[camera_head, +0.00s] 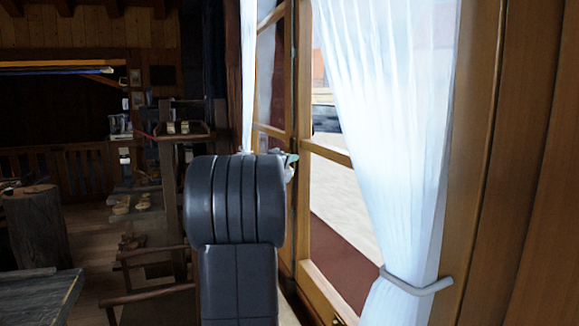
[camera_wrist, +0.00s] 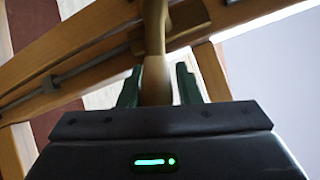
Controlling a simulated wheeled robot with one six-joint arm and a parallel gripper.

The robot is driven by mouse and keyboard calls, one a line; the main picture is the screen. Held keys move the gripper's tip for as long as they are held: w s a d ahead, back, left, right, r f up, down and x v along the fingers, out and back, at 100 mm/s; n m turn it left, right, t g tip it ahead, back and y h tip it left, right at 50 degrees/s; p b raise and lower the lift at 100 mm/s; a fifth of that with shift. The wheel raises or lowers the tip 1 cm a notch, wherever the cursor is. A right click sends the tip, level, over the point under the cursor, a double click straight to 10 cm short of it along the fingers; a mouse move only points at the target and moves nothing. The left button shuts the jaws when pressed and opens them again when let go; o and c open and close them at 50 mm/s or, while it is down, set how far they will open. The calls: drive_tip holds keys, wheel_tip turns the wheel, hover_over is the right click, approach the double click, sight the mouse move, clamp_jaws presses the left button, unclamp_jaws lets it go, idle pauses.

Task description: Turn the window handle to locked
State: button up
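The window handle (camera_wrist: 155,75) is a rounded brass-coloured bar. In the wrist view it runs from the top edge down between the two dark green fingers of my gripper (camera_wrist: 158,84). The fingers stand on either side of it. A narrow gap shows at the right finger; at the left finger I cannot tell whether they touch. In the head view my dark arm hides most of the handle area. Only a bit of my gripper (camera_head: 291,159) shows past the arm, close to the wooden window frame (camera_head: 302,130). The handle's base and any locked mark are not clear.
A white curtain (camera_head: 390,120) hangs in front of the window at the right, held by a grey tieback (camera_head: 415,283). A narrow curtain (camera_head: 248,70) hangs left of the frame. A wooden chair (camera_head: 150,285) and a table (camera_head: 40,298) stand at lower left.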

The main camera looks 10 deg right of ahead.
clamp_jaws()
drive_tip(key=shift+f+b, duration=0.2)
drive_tip(key=shift+b, duration=0.3)
drive_tip(key=f+m+b, duration=0.1)
drive_tip(key=b, duration=0.3)
drive_tip(key=shift+w+f+m+t+h+b, duration=0.15)
drive_tip(key=shift+f+m+t+h+b, duration=0.15)
drive_tip(key=shift+t+h+b, duration=0.1)
drive_tip(key=m+b, duration=0.1)
drive_tip(key=b, duration=0.1)
drive_tip(key=w+f+m+h+b, duration=0.1)
drive_tip(key=b, duration=0.2)
drive_tip(key=shift+a+f+t+h+b, duration=0.1)
drive_tip(key=shift+a+t+h+b, duration=0.05)
drive_tip(key=shift+t+h+b, duration=0.2)
drive_tip(key=shift+w+a+f+m+g+h+b, duration=0.15)
drive_tip(key=shift+w+m+h+b, duration=0.45)
drive_tip(key=shift+m+b, duration=0.65)
drive_tip(key=shift+w+f+m+g+h+b, duration=0.2)
drive_tip(key=shift+w+f+m+h+b, duration=0.1)
drive_tip(key=shift+m+h+b, duration=0.9)
drive_tip(key=shift+w+a+f+m+g+h+b, duration=0.15)
drive_tip(key=shift+w+m+h+b, duration=0.3)
drive_tip(key=shift+m+b, duration=0.85)
drive_tip(key=shift+m, duration=0.45)
